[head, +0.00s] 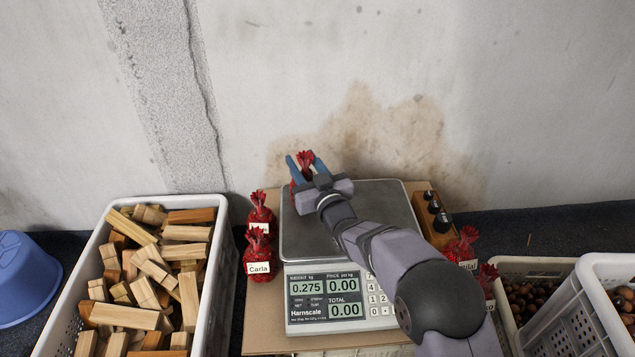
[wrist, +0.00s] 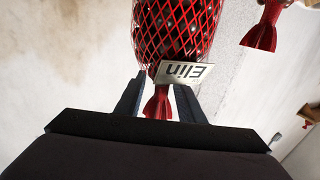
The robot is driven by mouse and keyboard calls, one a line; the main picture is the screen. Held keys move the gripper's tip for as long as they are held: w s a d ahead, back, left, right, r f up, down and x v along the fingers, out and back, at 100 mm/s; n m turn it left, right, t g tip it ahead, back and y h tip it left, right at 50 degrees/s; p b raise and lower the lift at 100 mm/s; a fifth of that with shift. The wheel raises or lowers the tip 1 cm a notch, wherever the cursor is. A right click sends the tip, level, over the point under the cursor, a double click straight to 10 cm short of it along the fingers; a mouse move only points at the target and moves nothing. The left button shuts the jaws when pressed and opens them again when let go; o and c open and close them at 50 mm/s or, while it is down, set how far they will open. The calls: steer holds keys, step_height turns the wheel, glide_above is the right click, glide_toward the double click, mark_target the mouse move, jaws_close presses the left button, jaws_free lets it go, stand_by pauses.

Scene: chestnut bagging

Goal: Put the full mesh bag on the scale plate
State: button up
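A red mesh bag (head: 305,160) with dark contents is at the back left of the scale plate (head: 375,215), partly hidden by my gripper. The wrist view shows its net body (wrist: 178,30), a white "Elin" tag (wrist: 185,73) and its red gathered neck (wrist: 158,104). My gripper (head: 306,164) is around the neck, its two fingers apart with light gaps beside the neck. The scale's weight display (head: 304,286) reads 0.275; price and total read 0.00. The bag's contact with the plate is hidden.
Red bags stand left of the scale, one tagged Carla (head: 258,250), and others right, one tagged Bilal (head: 463,250). Black weights (head: 440,220) sit at the right. A crate of wood blocks (head: 220,245) stands left; crates of chestnuts (head: 540,262) stand right. A wall is behind.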

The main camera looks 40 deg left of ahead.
steer(key=p+v, duration=0.2)
steer(key=v, duration=0.7)
steer(key=shift+s+d, duration=0.2)
steer(key=shift+d, duration=0.1)
steer(key=w+d+f+m+h+p, duration=0.1)
steer(key=w+d+m+h+p, duration=0.35)
steer(key=d, duration=1.05)
steer(key=w+d+m+h+p, duration=0.15)
steer(key=w+d+h, duration=0.5)
steer(key=d, duration=0.85)
steer(key=s+d+m+g+h+p, duration=0.2)
steer(key=s+d+m+h, duration=0.35)
steer(key=d, duration=0.95)
steer(key=s+d+r+m+g+p, duration=0.1)
steer(key=s+d+g+p, duration=0.15)
steer(key=s+d, duration=0.4)
steer(key=s+d+r+g+p, duration=0.1)
steer(key=s+d+g, duration=0.2)
steer(key=s, duration=0.7)
step_height(320, 180, up, 38)
steer(key=s+p, duration=0.2)
steer(key=p, duration=3.5)
steer(key=shift+d+f, duration=0.2)
steer(key=shift+d, duration=0.2)
